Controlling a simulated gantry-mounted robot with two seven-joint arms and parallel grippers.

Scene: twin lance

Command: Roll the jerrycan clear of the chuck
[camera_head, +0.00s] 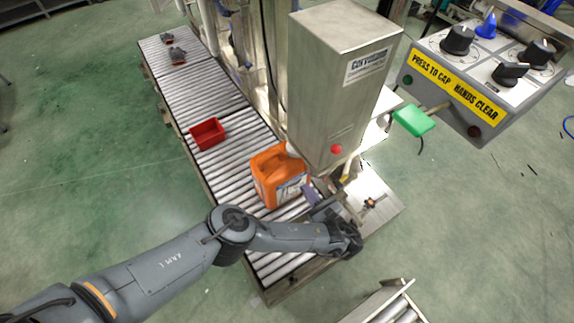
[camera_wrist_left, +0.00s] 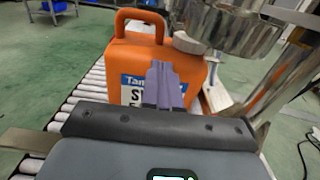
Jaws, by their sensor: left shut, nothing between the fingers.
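The orange jerrycan (camera_head: 266,178) stands upright on the roller conveyor beside the steel capping machine. In the left wrist view the jerrycan (camera_wrist_left: 122,58) shows its handle, a blue-and-white label and a pale round cap (camera_wrist_left: 189,43). A shiny steel cylinder, seemingly the chuck (camera_wrist_left: 232,27), is close beside and above the cap; whether they touch I cannot tell. My left gripper (camera_head: 311,192) is shut and empty at the jerrycan's near side. Its purple fingers (camera_wrist_left: 164,82) overlap the label; contact is unclear. My right gripper is out of view.
The roller conveyor (camera_head: 207,88) runs to the back left, with a red bin (camera_head: 207,133) behind the jerrycan and small dark parts farther off. The capping machine's housing (camera_head: 335,80) blocks the right side. A control panel (camera_head: 480,75) hangs at upper right.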

